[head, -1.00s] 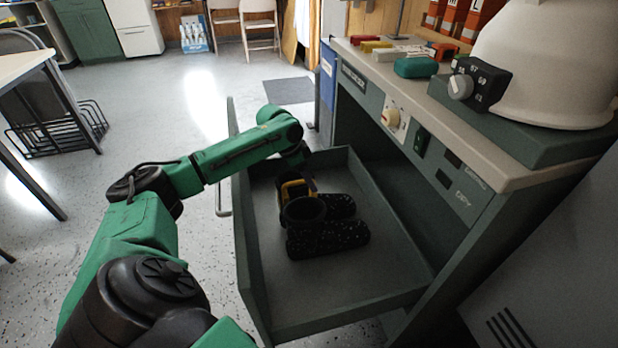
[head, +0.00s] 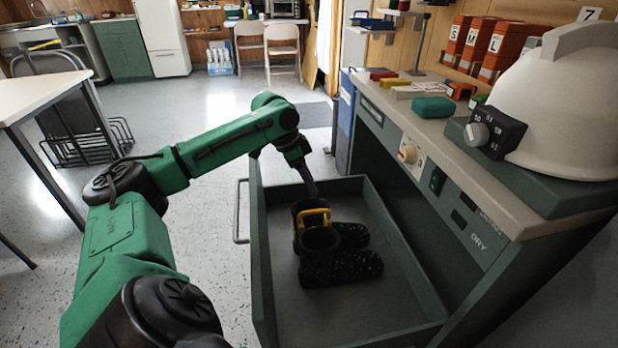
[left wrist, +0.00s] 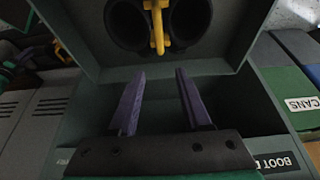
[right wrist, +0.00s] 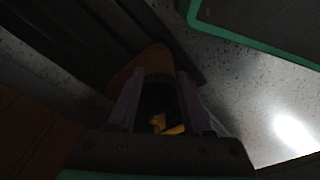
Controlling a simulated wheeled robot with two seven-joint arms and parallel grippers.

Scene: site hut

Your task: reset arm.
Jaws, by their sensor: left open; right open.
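My left arm reaches in from the left in the head view, over the open drawer (head: 385,315). The boot openings (left wrist: 187,20) and the yellow clip (left wrist: 157,25) are beyond the fingertips. My right gripper (right wrist: 160,80) shows only in its dark wrist view, fingers apart; something yellow (right wrist: 168,125) shows between them.
The drawer belongs to a green cabinet with a worktop (head: 470,170) at right. A white helmet (head: 565,100) stands on it, with several small coloured items behind. A white table (head: 40,85) is at left. The floor between is open.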

